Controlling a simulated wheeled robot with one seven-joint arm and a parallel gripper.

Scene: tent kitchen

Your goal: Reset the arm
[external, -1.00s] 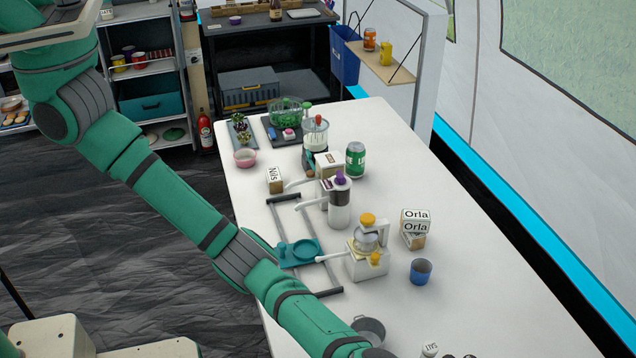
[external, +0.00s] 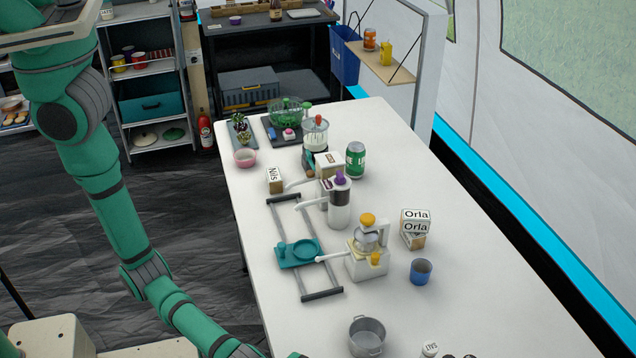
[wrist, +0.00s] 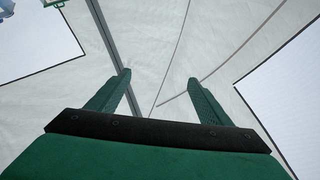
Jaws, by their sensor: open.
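My gripper (wrist: 160,90) shows in the wrist view with its two green fingers spread apart and nothing between them. In the external view my green arm hangs at the left, beside the white table's left edge, and runs down to the bottom of the picture. My gripper itself is outside the external view, below its bottom edge.
The long white table (external: 480,310) carries a grey pot (external: 367,337), a blue cup (external: 420,271), a white juicer-like device (external: 367,255), a teal slide frame (external: 299,252), Orla boxes (external: 415,222) and a green can (external: 355,160). Dark floor left of the table is open.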

